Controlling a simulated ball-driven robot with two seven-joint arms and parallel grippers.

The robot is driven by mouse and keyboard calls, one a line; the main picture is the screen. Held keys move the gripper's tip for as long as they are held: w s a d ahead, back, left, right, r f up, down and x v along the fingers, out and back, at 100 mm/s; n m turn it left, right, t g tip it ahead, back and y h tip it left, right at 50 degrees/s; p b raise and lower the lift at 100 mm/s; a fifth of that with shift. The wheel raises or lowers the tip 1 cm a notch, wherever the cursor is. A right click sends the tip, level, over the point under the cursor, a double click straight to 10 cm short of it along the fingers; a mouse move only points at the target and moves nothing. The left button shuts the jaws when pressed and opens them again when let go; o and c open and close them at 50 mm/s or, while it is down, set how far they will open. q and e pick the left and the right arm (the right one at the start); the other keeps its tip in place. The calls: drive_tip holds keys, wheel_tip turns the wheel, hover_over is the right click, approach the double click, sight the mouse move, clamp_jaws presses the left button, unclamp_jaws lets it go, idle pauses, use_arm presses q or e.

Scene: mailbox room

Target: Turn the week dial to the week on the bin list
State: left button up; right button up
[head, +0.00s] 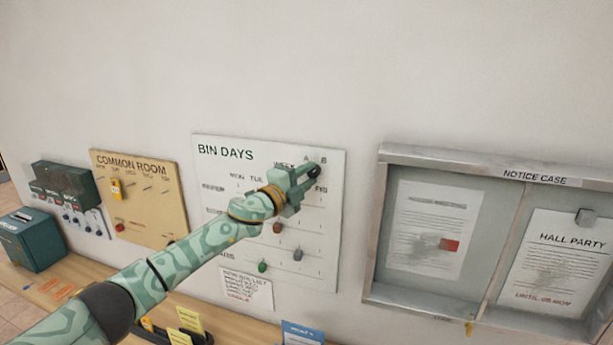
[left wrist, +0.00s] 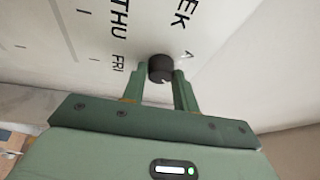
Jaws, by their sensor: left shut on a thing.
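The week dial is a small black knob (head: 314,170) at the upper right of the white BIN DAYS board (head: 215,175), below the letters A and B. My left gripper (head: 307,174) reaches up to it from the lower left. In the left wrist view my gripper (left wrist: 160,79) is shut on the dial (left wrist: 160,66), one finger on each side. Part of the lettering shows beside the dial there; I cannot tell which letter the dial points to. The bin list (head: 246,289) is a white paper under the board, its writing too small to read. My right gripper is not in view.
Coloured pegs, including a green one (head: 262,266) and a grey one (head: 298,254), sit on the board below my arm. The notice case (head: 370,225) juts out to the right. The COMMON ROOM board (head: 165,205) is left. A wooden counter (head: 235,327) runs below.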

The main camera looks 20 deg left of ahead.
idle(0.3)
use_arm(q)
drive_tip(key=o, duration=1)
drive_tip(key=shift+c, duration=0.2)
drive_tip(key=b+v, duration=0.4)
drive_tip(key=v, duration=1.2)
drive_tip(key=shift+s, duration=0.15)
